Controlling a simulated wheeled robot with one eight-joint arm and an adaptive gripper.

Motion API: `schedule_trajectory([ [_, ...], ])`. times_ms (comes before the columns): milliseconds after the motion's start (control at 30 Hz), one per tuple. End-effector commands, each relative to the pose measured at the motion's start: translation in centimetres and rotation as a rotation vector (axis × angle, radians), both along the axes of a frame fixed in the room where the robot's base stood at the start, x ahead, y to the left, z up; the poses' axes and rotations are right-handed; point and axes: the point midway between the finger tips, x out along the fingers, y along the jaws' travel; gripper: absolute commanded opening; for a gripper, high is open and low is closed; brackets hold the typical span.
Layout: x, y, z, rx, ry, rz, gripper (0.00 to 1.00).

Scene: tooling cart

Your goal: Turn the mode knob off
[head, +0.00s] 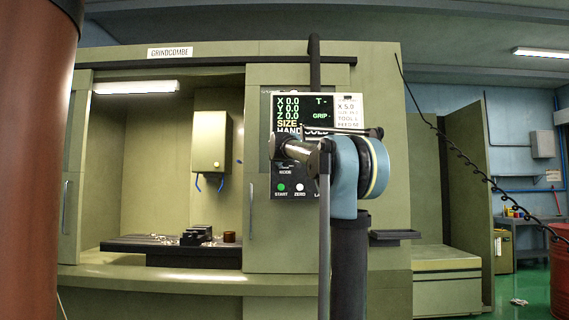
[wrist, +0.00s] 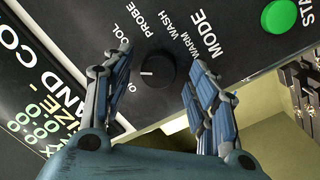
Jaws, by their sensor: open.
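The mode knob (wrist: 155,69) is a round black knob on the dark control panel (wrist: 240,25). In the wrist view a short white mark on it points left, toward the gap between the partly covered label starting with O and COOL; I cannot tell which it matches. PROBE, WASH and WARM follow around it. My gripper (wrist: 161,58) is open, one finger on each side of the knob; contact is not clear. In the head view my arm hides the knob and most of the panel (head: 308,186).
A green START button (wrist: 280,16) and a white ZERO button (head: 300,187) sit on the same panel. The screen (head: 288,108) is above. A dark upright post (head: 314,62) rises over the panel. The machine's bay at left holds a dark table (head: 180,252).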

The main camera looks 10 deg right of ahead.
Motion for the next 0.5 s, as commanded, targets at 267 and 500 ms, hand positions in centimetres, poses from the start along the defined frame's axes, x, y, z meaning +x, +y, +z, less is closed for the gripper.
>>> schedule_trajectory([
  [267,0.62,-0.15,-0.01,0.000,0.000,0.000,0.53],
  [500,0.61,-0.13,-0.01,0.000,0.000,0.000,0.31],
])
